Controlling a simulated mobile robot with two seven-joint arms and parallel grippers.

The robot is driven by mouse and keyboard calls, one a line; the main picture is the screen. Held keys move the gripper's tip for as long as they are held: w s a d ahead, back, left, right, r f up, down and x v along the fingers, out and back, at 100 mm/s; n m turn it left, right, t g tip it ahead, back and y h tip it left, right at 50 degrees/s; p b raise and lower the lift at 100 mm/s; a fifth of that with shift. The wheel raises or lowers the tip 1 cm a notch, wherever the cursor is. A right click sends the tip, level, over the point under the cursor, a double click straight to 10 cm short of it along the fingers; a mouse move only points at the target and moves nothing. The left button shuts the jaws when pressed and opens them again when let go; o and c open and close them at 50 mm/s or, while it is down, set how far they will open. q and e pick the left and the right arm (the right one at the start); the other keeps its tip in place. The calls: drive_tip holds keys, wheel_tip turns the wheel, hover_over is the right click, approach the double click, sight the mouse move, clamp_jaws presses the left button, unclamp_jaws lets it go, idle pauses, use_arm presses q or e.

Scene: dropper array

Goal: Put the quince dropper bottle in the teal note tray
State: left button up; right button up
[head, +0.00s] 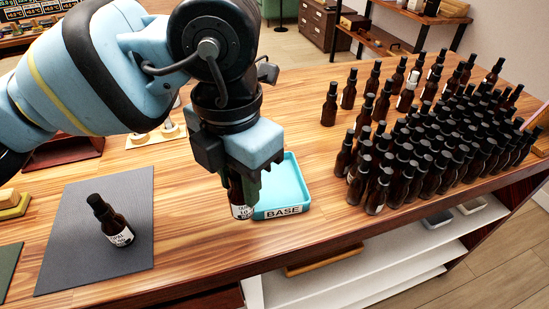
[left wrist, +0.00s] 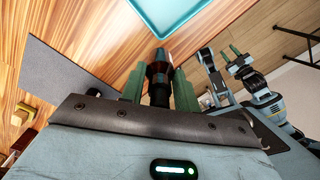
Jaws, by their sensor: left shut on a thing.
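My left gripper (head: 246,180) points down and is shut on a dark brown dropper bottle (head: 240,205) with a white label, too small to read in full. In the left wrist view the bottle (left wrist: 159,72) stands between the green fingers. The bottle hangs upright at the left front edge of the teal tray (head: 288,200), which carries a label reading BASE. I cannot tell its height over the table. The tray also shows in the left wrist view (left wrist: 178,22). A green-tipped gripper of mine, apparently the right (left wrist: 235,55), shows small there; its opening is unclear.
A labelled dropper bottle (head: 112,222) stands on a grey mat (head: 70,255) at left. Many dark bottles (head: 430,165) crowd the right of the wooden table. Small stands (head: 150,135) are behind the arm. The table front between mat and tray is clear.

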use_arm(q)
drive_tip(key=w+d, duration=0.4)
drive_tip(key=w, duration=0.4)
drive_tip(key=shift+d+f+p, duration=0.15)
drive_tip(key=shift+f+p, duration=0.15)
drive_tip(key=shift+f, duration=0.15)
drive_tip(key=shift+w, duration=0.15)
drive_tip(key=f, duration=0.3)
drive_tip(key=shift+w+d, duration=0.15)
drive_tip(key=shift+w, duration=0.1)
drive_tip(key=shift+f, duration=0.25)
drive_tip(key=shift+f, duration=0.2)
drive_tip(key=o, duration=1)
drive_tip(key=shift+r, duration=0.1)
